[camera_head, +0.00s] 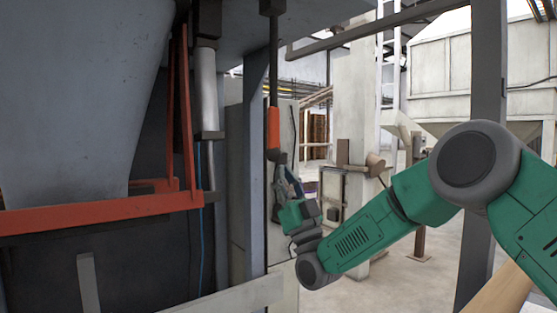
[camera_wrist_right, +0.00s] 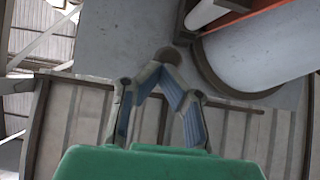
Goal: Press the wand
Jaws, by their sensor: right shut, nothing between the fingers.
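The wand hangs straight down from the overhead steel, a dark rod with an orange-red sleeve (camera_head: 273,128) and a dark lower end. My right gripper (camera_head: 281,168) points up directly below that lower end, with its fingers shut and empty. In the head view the tips look close to the wand's end; I cannot tell if they touch. In the right wrist view my gripper's fingertips (camera_wrist_right: 165,68) come together just beneath a round brownish end (camera_wrist_right: 169,55), which looks like the wand's underside. My left gripper is not in view.
A large grey hopper (camera_head: 75,95) with an orange-red frame (camera_head: 100,212) fills the left. A grey upright post (camera_head: 253,180) stands just left of the wand, and another post (camera_head: 484,150) rises behind my right arm. Open floor (camera_head: 385,290) shows below my arm.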

